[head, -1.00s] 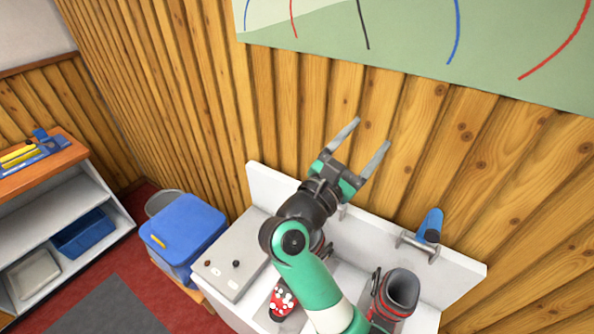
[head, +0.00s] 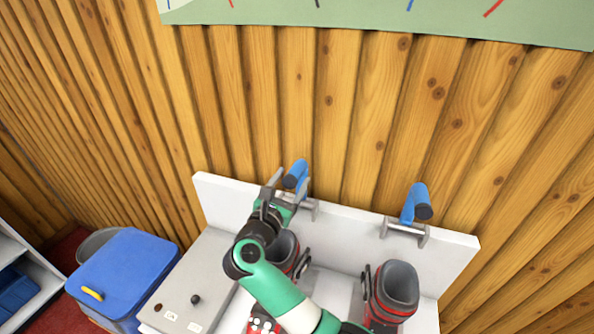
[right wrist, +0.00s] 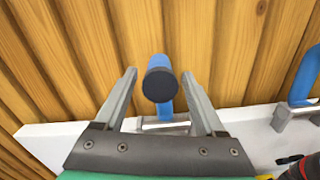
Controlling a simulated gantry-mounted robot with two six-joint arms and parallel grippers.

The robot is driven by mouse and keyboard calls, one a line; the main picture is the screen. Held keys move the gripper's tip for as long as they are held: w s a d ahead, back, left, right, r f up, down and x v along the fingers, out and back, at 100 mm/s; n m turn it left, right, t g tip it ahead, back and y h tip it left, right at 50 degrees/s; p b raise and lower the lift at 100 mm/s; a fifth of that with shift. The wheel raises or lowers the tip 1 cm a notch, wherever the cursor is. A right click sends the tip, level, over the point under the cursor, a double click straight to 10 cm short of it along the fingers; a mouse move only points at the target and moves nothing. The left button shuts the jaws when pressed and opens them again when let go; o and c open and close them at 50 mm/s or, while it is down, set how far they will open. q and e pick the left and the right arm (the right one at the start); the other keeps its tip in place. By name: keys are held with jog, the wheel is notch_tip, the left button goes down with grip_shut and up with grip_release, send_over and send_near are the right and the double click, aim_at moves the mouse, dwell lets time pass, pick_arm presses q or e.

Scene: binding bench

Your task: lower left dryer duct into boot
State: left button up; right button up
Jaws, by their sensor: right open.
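The left dryer duct is a blue tube with a dark end (head: 296,175), raised on a grey bracket at the white back panel. It also shows in the right wrist view (right wrist: 160,88). My right gripper (head: 287,184) is open, with one finger on each side of this duct; contact is not clear. The left boot (head: 287,250), grey and red, stands below, partly hidden by my right arm. A second blue duct (head: 415,204) is raised at the right, above the right boot (head: 393,290). My left gripper is not in view.
A grey control box with a black knob (head: 195,300) sits left of the boots. A blue cooler (head: 125,275) stands further left. The white back panel (head: 350,233) runs along the wooden wall.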

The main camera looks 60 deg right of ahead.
aim_at(297, 170)
jog(key=x, duration=0.4)
jog(key=shift+w+d, duration=0.1)
jog(key=shift+d, duration=0.2)
jog(key=shift+c, duration=0.4)
grip_shut()
dwell(0.8)
